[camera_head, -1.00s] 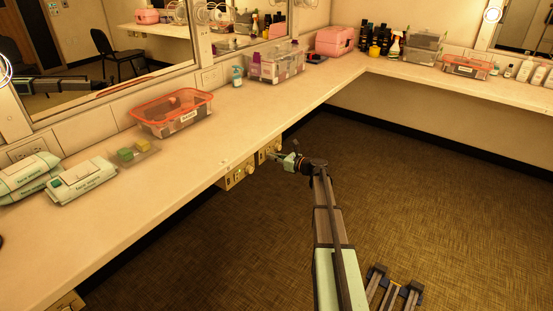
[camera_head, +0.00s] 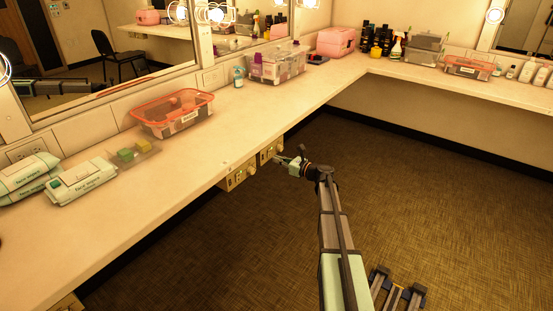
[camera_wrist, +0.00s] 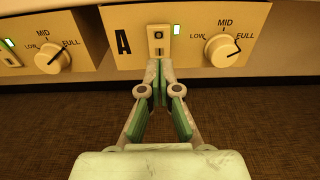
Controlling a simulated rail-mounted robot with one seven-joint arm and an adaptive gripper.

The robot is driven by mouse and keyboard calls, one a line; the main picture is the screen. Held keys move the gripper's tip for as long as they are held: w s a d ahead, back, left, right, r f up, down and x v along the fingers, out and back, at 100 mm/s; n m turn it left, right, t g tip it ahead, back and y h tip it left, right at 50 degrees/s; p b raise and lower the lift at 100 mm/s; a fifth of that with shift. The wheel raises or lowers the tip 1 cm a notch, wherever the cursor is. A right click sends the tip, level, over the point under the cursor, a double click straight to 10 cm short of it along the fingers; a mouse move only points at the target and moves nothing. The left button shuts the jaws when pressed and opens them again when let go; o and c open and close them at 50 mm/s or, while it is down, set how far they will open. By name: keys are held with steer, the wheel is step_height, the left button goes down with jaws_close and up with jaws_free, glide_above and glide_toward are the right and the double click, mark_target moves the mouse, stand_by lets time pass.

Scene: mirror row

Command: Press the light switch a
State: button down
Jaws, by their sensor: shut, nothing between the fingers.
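Light switch a (camera_wrist: 159,40) is a small cream rocker on a cream panel (camera_wrist: 128,60) marked with a black "A", in the wrist view. A small green lamp (camera_wrist: 176,30) is lit beside it. The panel also shows in the head view (camera_head: 270,152) under the counter's front edge. My gripper (camera_wrist: 160,68) is shut and empty, its tips in front of and just below the switch in the wrist view. I cannot tell whether they touch it. In the head view my gripper (camera_head: 281,159) is close to the panel.
A dial (camera_wrist: 228,49) right of the switch points to FULL. A second panel with a dial (camera_wrist: 51,58) and a green lamp is on the left. The counter (camera_head: 225,125) overhangs the panels. Open carpet (camera_head: 420,190) lies to the right.

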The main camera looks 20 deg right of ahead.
steer(key=f+v, duration=0.2)
steer(key=v, duration=1)
steer(key=shift+w+d+f, duration=0.1)
steer(key=s+a+f+n+g+h, duration=0.1)
steer(key=s+a+f+n+g, duration=0.5)
steer(key=s+f, duration=0.4)
steer(key=s+a+f+n+g+h, duration=0.1)
steer(key=s+a+f+n+g, duration=0.3)
steer(key=s+a+f+n, duration=0.6)
steer(key=s+a+f+n+g+h, duration=0.2)
steer(key=s+a+f+n+g, duration=0.2)
steer(key=s+f, duration=0.45)
steer(key=s+a+f+n+g+h, duration=0.25)
steer(key=s+a+f+n, duration=0.2)
steer(key=s, duration=0.75)
steer(key=s+a+f+n+g+h, duration=0.1)
steer(key=s+a+f+n+g, duration=0.1)
steer(key=s, duration=0.7)
steer(key=s+a+f+n+g+h, duration=0.2)
steer(key=s+n+g, duration=0.1)
steer(key=s, duration=0.7)
step_height(320, 180, up, 14)
steer(key=p, duration=1.4)
